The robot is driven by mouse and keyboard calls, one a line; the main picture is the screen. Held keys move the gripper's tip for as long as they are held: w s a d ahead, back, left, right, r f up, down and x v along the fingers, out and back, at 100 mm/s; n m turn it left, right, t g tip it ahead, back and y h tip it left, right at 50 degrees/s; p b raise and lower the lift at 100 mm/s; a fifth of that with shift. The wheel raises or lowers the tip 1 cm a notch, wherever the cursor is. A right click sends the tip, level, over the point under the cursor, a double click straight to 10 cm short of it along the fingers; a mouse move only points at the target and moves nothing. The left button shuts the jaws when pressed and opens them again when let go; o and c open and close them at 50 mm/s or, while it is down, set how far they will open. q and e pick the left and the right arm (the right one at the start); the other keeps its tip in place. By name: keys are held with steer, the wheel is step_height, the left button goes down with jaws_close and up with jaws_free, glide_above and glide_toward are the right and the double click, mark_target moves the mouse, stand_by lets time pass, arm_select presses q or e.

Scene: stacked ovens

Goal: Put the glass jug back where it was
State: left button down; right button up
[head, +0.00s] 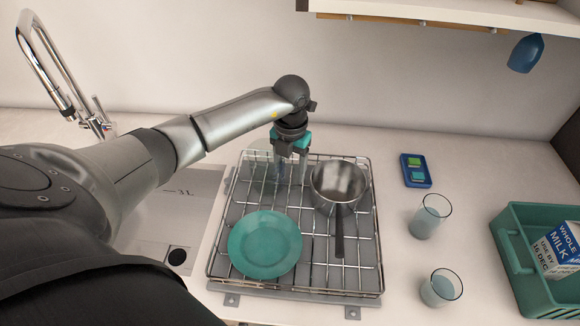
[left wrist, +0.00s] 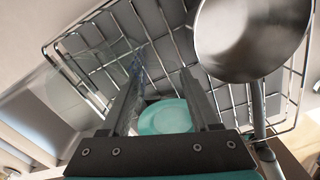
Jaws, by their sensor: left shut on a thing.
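The glass jug (head: 261,170) is clear and faint, at the back left of the wire dish rack (head: 376,262). It also shows as a transparent shape left of the fingers in the left wrist view (left wrist: 72,85). My left gripper (head: 291,176), with teal parts, points down over the back of the rack and is shut on the jug. The exact grip and whether the jug's base touches the rack are hard to tell through the glass. My right gripper is out of view.
A steel saucepan (head: 338,182) stands right of the gripper, close by. A teal plate (head: 265,244) lies at the rack's front left. Two glasses (head: 430,217) (head: 441,288), a sponge tray (head: 415,170) and a green crate (head: 530,275) are to the right. The sink tap (head: 48,75) is left.

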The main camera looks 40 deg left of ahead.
arm_select(q)
steer(key=shift+f, duration=0.15)
steer(key=shift+c, duration=0.6)
jaws_free()
steer(key=shift+r, duration=3.95)
